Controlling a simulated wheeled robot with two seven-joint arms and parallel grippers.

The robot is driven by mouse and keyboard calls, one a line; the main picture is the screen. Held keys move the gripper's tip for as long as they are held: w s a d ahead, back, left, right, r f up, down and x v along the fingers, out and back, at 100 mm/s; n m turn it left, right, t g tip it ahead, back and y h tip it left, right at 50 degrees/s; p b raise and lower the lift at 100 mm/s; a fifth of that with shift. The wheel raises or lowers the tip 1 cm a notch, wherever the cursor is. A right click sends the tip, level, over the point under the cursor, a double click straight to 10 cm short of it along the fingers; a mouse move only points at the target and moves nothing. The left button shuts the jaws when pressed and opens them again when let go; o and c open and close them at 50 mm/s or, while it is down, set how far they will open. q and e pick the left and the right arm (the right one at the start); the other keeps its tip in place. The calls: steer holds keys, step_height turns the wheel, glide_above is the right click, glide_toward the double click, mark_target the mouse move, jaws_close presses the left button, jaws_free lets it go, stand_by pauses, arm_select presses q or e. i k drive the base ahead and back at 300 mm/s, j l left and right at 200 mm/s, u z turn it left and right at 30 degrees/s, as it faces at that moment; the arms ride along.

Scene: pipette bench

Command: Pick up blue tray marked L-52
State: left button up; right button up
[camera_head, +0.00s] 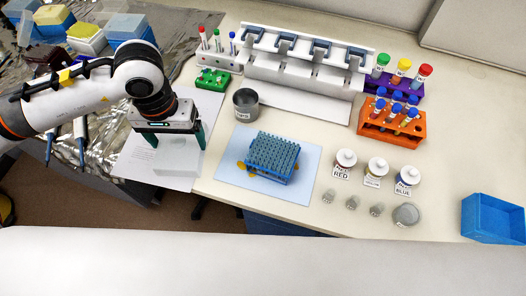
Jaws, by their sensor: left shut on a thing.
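A blue open tray (492,219) sits at the right end of the bench; no L-52 marking can be read on it. My left gripper (174,146) reaches in from the left with its green fingers pointing down. It is shut on a pale, see-through box (178,160) over the white paper at the bench's left edge, far from the blue tray. Whether the box touches the paper is hard to tell. A blue tube rack (273,157) stands on a light blue mat (226,170) in the middle. My right gripper is not in view.
A grey metal cup (245,103) stands right of my gripper. An orange tube rack (390,122), a purple rack (403,84) and a white pipette stand (300,72) line the back. White labelled bottles (375,172) and small vials stand between mat and tray.

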mark_target(271, 156)
steer(key=k+j+u, duration=0.35)
steer(key=j, duration=0.3)
steer(key=k+j+u, duration=0.2)
steer(key=j, duration=0.15)
steer(key=i, duration=0.05)
